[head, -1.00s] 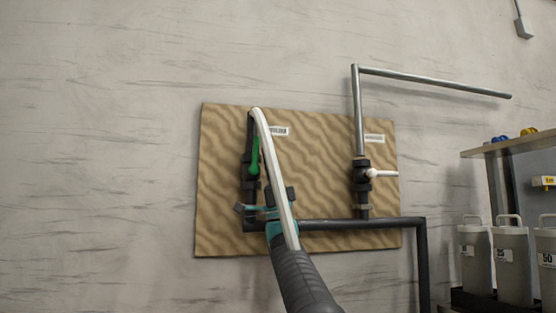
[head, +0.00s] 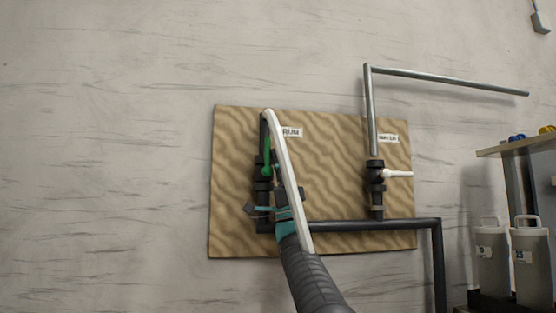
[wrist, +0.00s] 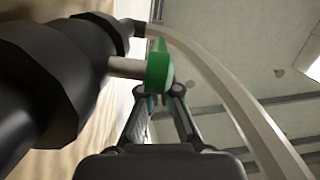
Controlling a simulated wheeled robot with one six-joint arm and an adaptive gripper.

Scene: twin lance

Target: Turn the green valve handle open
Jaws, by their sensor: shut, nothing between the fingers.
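The green valve handle (head: 267,158) is on the left valve of the wall board, roughly upright along the dark pipe (head: 262,190). In the wrist view the green handle (wrist: 158,66) sits on a short pale stem from the dark valve body (wrist: 55,75). My gripper (wrist: 160,92) is shut and empty. Its fingertips are right at the near end of the handle; I cannot tell whether they touch it. In the head view my arm and the pale hose partly cover the gripper.
A pale curved hose (head: 292,180) arches from the pipe top past my arm. The right valve has a white handle (head: 398,173) pointing sideways. A dark pipe (head: 350,225) runs along the lower board (head: 235,240). Grey containers (head: 492,255) stand at far right.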

